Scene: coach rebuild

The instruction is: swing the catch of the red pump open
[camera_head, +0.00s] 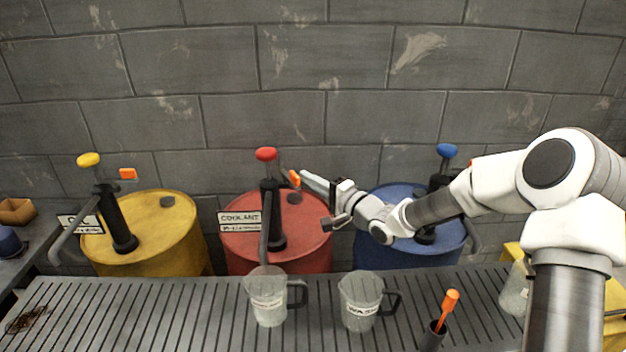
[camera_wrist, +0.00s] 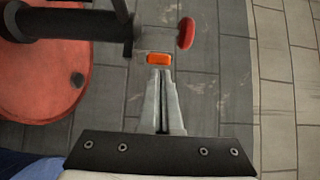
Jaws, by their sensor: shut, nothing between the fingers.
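The red pump (camera_head: 271,215) stands on the red drum (camera_head: 312,243) labelled COOLANT, with a red knob (camera_head: 265,154) on top. Its catch (camera_head: 294,178) is a small orange tab beside the pump's upper right. My gripper (camera_head: 304,176) reaches in from the right, its fingertips at the tab. In the wrist view the shut fingers (camera_wrist: 160,75) point at the orange catch (camera_wrist: 159,58), right at its edge; I cannot tell whether they touch. The red knob (camera_wrist: 186,33) shows just beyond, and the dark pump body (camera_wrist: 75,24) lies to the left.
A yellow drum (camera_head: 150,250) with its own pump stands left, a blue drum (camera_head: 385,250) right, under my arm. A slatted bench (camera_head: 200,310) in front holds a clear jug (camera_head: 268,302), a second jug (camera_head: 358,305) and an orange-handled tool (camera_head: 448,305). A block wall (camera_head: 330,60) stands behind.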

